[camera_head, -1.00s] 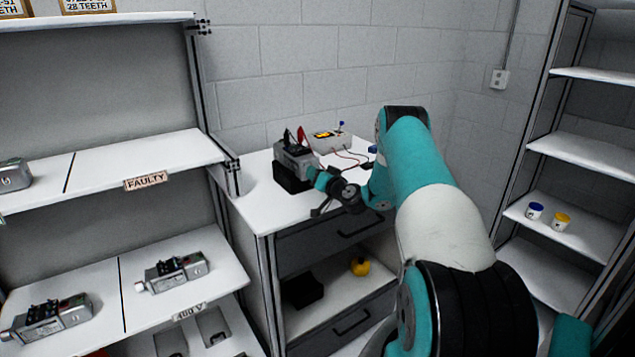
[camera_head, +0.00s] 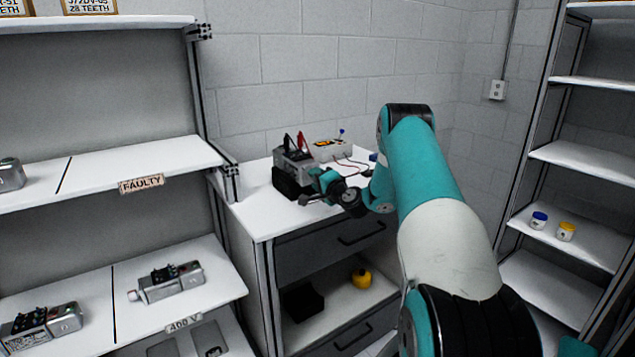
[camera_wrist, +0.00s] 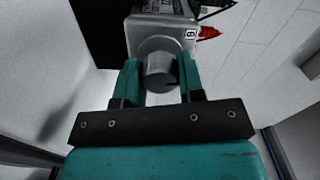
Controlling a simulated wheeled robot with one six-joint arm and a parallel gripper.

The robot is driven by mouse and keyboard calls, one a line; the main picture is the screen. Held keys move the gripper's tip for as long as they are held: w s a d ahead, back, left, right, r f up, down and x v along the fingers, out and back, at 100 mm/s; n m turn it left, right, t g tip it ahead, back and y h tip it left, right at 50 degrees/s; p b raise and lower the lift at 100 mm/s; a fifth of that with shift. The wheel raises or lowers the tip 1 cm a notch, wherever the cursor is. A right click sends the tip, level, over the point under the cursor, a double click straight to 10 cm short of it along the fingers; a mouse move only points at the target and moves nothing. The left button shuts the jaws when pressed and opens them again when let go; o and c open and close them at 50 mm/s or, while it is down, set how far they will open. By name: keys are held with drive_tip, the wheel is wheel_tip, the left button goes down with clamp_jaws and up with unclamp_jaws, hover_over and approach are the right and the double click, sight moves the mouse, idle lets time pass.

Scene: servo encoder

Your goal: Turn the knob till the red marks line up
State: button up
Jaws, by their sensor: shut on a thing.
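The servo motor (camera_head: 293,162) is a grey metal unit on a black stand on the white cabinet top, with black and red clips on top. In the wrist view the motor's grey end (camera_wrist: 160,33) faces my gripper, and a round grey knob (camera_wrist: 158,72) sticks out from it. My gripper (camera_wrist: 159,80) has its teal fingers on both sides of the knob and is shut on it. In the head view my gripper (camera_head: 322,180) is at the motor's near end, and the knob is hidden there. I cannot make out the red marks.
A tester box (camera_head: 333,148) with wires stands behind the motor. The cabinet top (camera_head: 262,216) is clear in front. Shelves with other motors (camera_head: 170,282) are at left; shelves with blue and yellow jars (camera_head: 552,226) are at right.

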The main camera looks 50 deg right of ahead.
drive_tip(key=shift+m, duration=0.6)
drive_tip(key=o, duration=0.9)
drive_tip(key=shift+b+v, duration=6.2)
drive_tip(key=shift+v, duration=2.55)
drive_tip(key=shift+d, duration=0.1)
